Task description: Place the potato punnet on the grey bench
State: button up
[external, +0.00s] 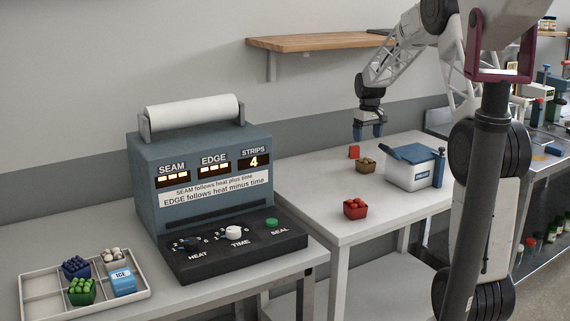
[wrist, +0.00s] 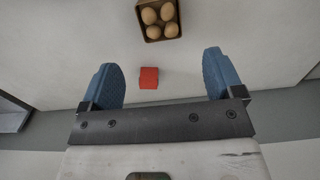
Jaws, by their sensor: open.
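The potato punnet (external: 366,165), a small brown box of round tan potatoes, stands upright on the pale bench (external: 310,190) on the right. It also shows at the top of the wrist view (wrist: 160,36), cut off by the edge. My gripper (external: 368,132) is open and empty above the back of that bench, apart from the punnet. In the wrist view, a small red block (wrist: 149,78) lies in view between its blue fingers (wrist: 159,60). Another light grey bench (external: 220,300) stands at the left, under the sealing machine.
The blue-grey sealing machine (external: 200,160) fills much of the left bench. A divided tray (external: 40,285) there holds several punnets and a blue ICE box (external: 122,281). A red punnet (external: 355,208) and a white cooler with an open blue lid (external: 410,175) flank the potatoes. A wooden shelf (external: 315,42) hangs above.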

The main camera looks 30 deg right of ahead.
jog(key=shift+r, duration=0.55)
jog(key=s+a+r+t, duration=0.1)
jog(key=s+a+r, duration=0.4)
jog(key=s+a, duration=0.45)
jog(key=s+a+r, duration=0.6)
jog(key=s+a, duration=0.3)
jog(key=s, duration=0.1)
jog(key=s+a+f, duration=0.1)
jog(key=s+a, duration=0.4)
jog(key=s, duration=0.7)
jog(key=s+a+f+t, duration=0.1)
jog(key=s+a, duration=0.4)
jog(key=s, duration=0.8)
jog(key=shift+f+t, duration=0.3)
jog(key=shift+f, duration=0.2)
